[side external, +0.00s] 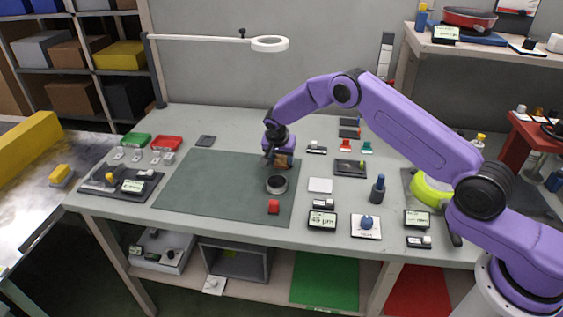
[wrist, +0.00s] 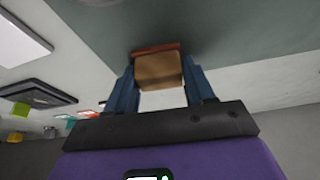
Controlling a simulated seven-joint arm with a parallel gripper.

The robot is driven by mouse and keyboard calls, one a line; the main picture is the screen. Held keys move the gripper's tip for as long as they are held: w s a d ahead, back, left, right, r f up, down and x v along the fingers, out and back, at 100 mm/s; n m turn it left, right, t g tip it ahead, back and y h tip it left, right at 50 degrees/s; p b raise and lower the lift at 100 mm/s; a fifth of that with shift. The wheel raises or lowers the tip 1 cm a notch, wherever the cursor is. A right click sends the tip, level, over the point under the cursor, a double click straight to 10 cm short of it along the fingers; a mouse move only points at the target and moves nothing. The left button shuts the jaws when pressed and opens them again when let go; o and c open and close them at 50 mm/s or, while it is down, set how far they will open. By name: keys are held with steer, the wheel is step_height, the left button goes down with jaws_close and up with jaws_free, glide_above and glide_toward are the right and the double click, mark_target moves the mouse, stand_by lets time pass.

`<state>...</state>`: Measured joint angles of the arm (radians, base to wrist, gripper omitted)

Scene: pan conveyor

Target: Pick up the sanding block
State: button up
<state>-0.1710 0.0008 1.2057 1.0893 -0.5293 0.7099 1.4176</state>
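The sanding block (side external: 282,161) is a small tan block with a reddish-brown layer on one side. It sits at the end of my gripper (side external: 274,160), over the far right part of the dark green mat (side external: 205,187). In the wrist view the block (wrist: 159,71) lies between the two blue fingers of my gripper (wrist: 161,78), which look closed against its sides. The reddish layer faces away from the wrist camera. I cannot tell whether the block touches the mat or is clear of it.
A white square pad (side external: 320,185) and a dark bottle (side external: 377,189) stand to the right. The mat's left half is clear.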

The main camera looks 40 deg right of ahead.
steer(key=shift+c, duration=0.6)
steer(key=shift+r, duration=0.5)
step_height(320, 180, up, 2)
steer(key=shift+r, duration=0.1)
steer(key=s+d+r, duration=0.1)
steer(key=s+r, duration=0.8)
steer(key=s, duration=0.5)
steer(key=shift+r, duration=0.4)
